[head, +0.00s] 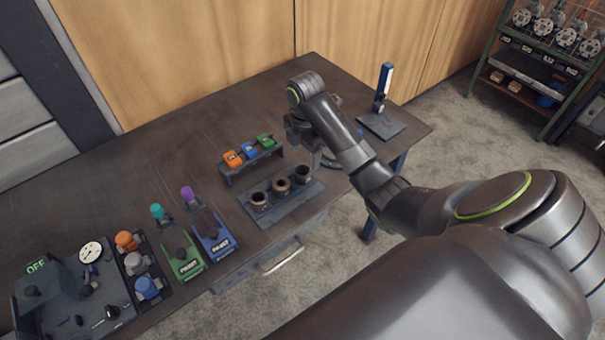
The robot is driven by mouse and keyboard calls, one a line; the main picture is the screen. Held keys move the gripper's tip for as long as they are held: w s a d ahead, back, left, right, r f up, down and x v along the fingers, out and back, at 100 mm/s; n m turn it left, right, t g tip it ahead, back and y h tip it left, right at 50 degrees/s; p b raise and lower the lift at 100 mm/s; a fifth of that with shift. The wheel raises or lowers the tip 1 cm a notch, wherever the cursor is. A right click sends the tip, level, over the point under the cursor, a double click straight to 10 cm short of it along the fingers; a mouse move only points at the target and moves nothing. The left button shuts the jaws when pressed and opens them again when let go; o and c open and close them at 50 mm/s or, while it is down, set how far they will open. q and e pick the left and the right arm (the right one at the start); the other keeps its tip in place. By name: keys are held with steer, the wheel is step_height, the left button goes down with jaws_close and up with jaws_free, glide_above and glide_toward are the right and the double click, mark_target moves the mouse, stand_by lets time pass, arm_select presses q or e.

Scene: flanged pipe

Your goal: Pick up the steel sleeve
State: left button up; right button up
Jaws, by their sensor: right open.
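Three short dark cylinders with pale rims stand upright in a row on a dark rack: left (259,200), middle (281,186) and right (303,174). They look like sleeves, but I cannot tell which one is the steel sleeve. My right gripper (303,135) is open. It points down over the table behind the right end of the rack, apart from the cylinders in the picture. Its fingers are dark and partly hidden by my forearm. A curved grey piece (328,161) shows partly beneath my right arm. My left gripper is out of view.
A small rack (226,179) with orange, blue and green blocks stands just left of my right gripper. A blue-and-white upright device (384,82) stands on a plate at right. Green (184,264) and blue (214,243) units and a control panel (62,300) fill the left. The back-left tabletop is clear.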

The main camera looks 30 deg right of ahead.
mark_target(302, 170)
steer(key=shift+f+b, duration=1.35)
steer(key=shift+f, duration=0.45)
steer(key=shift+w+a+f+b, duration=0.1)
steer(key=shift+a+f+b, duration=0.05)
steer(key=shift+f+b, duration=0.35)
steer(key=shift+w+a+f+b, duration=0.1)
steer(key=shift+f+b, duration=0.2)
steer(key=shift+f, duration=0.3)
steer(key=shift+f+p, duration=0.4)
steer(key=shift+p, duration=0.05)
steer(key=shift+f, duration=0.4)
steer(key=c, duration=1.2)
steer(key=shift+r, duration=0.15)
